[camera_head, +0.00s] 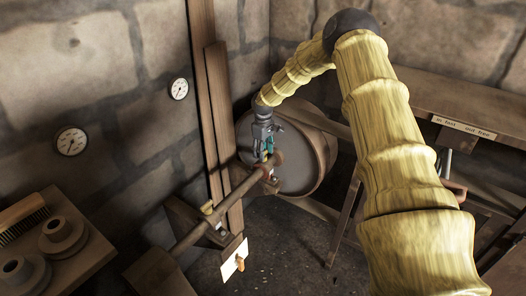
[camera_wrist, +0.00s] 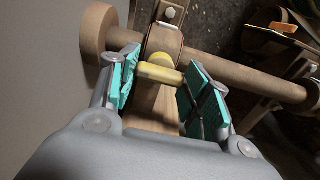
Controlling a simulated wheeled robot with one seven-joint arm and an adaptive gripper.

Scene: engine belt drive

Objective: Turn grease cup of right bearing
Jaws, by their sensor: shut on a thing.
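The right bearing (camera_head: 270,178) carries the shaft (camera_head: 240,191) near its far end. In the wrist view the bearing (camera_wrist: 164,40) sits around the shaft (camera_wrist: 235,72). Its brass-yellow grease cup (camera_wrist: 160,72) has a crosswise bar between my teal finger pads. My gripper (camera_head: 266,155) reaches down from above and is shut on the cup; it also shows in the wrist view (camera_wrist: 158,88). The pads stand apart by about the bar's length. In the head view my fingers mostly hide this cup.
The left bearing (camera_head: 212,225) has its own brass cup (camera_head: 207,208). A large round wheel (camera_head: 318,150) stands close behind my gripper. A wooden post (camera_head: 220,130) rises to the left. Two gauges hang on the wall. A bench (camera_head: 470,102) stands at right.

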